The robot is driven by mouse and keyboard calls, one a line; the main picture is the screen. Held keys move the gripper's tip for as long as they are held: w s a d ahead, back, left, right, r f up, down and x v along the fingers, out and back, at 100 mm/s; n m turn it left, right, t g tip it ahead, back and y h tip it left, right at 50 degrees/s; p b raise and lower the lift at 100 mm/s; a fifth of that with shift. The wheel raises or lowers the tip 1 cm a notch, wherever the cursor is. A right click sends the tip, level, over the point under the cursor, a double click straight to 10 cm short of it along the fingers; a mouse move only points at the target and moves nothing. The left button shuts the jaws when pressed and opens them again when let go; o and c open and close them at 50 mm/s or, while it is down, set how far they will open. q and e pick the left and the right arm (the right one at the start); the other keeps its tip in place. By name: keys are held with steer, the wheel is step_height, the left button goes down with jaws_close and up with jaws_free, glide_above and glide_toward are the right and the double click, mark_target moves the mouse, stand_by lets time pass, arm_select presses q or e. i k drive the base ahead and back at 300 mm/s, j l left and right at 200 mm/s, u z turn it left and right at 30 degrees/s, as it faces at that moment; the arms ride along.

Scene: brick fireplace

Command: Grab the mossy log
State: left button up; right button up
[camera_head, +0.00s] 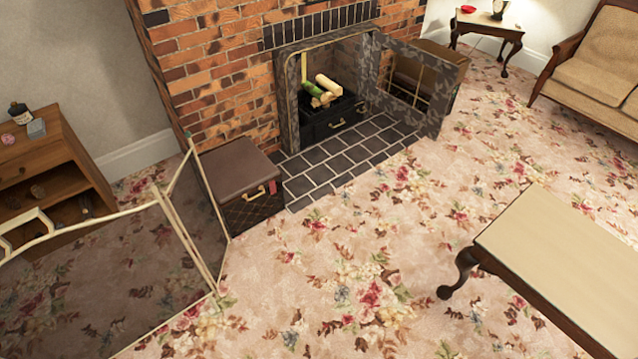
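Several logs lie in the open brick fireplace, on a dark grate box (333,120). The fireplace's metal door (420,85) stands swung open to the right. Neither of my grippers is in view.
A brown lidded box (240,185) stands left of the tiled hearth (335,160). A folding mesh screen (130,265) stands at the lower left before a wooden shelf (40,160). A low table (570,260) is at the right. Floral carpet (340,260) between them is clear.

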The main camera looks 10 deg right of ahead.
mark_target(313, 90)
steer(key=z, duration=0.65)
steer(key=i+j+z, duration=0.15)
steer(key=i, duration=0.35)
